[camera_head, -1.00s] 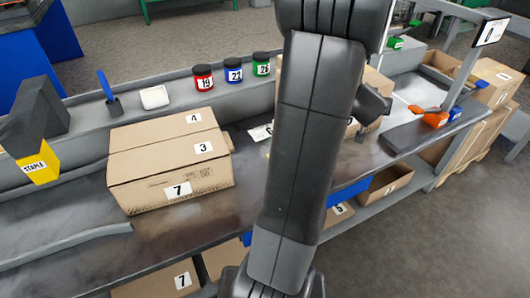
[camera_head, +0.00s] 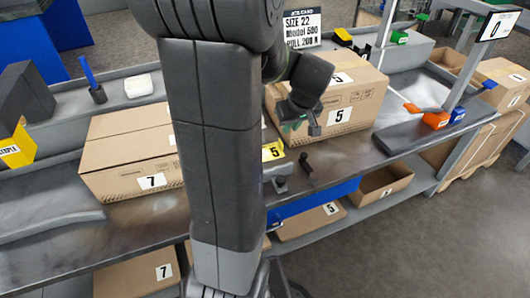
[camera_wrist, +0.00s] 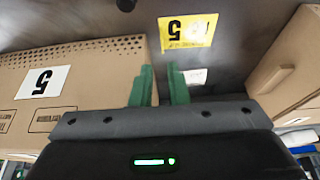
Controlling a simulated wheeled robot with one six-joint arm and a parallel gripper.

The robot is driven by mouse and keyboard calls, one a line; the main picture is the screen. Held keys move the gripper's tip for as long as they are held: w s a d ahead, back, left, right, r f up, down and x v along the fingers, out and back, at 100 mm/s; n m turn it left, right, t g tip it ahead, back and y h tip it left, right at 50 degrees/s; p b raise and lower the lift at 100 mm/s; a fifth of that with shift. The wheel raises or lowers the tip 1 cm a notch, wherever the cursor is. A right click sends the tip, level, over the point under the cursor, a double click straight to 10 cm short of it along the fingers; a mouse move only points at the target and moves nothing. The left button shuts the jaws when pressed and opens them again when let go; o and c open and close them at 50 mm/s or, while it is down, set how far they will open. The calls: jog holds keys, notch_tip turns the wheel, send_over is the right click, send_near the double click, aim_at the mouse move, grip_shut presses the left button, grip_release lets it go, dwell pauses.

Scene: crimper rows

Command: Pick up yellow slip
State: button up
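The yellow slip (camera_head: 272,151) marked 5 lies on the dark bench between two cardboard boxes. It also shows in the wrist view (camera_wrist: 187,31), top centre, lying flat beyond my fingers. My gripper (camera_head: 294,126) is above the bench, in front of the right-hand box and a little right of the slip. In the wrist view my gripper (camera_wrist: 159,72) has its two green fingers apart with nothing between them. Its fingertips point toward the slip and do not appear to touch it.
A box marked 5 (camera_head: 357,96) stands right of the slip, and a box marked 7 (camera_head: 120,172) left of it. A small white label (camera_wrist: 195,76) lies near the fingers. A dark peg (camera_head: 306,166) stands near the bench's front edge. A job card (camera_head: 301,28) stands behind.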

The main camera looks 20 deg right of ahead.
jog(key=b, duration=0.1)
send_over(282, 144)
jog(key=s, duration=0.2)
jog(key=f, duration=0.5)
jog(key=shift+s+d+f, duration=0.15)
jog(key=shift+d+f, duration=0.05)
jog(key=shift+d, duration=0.1)
jog(key=b+x, duration=0.1)
jog(key=x, duration=0.4)
jog(key=shift+w+a+b, duration=0.15)
jog(key=shift+w+b, duration=0.05)
jog(key=shift+b, duration=0.15)
jog(key=shift+c, duration=0.2)
grip_shut()
jog(key=shift+r, duration=0.15)
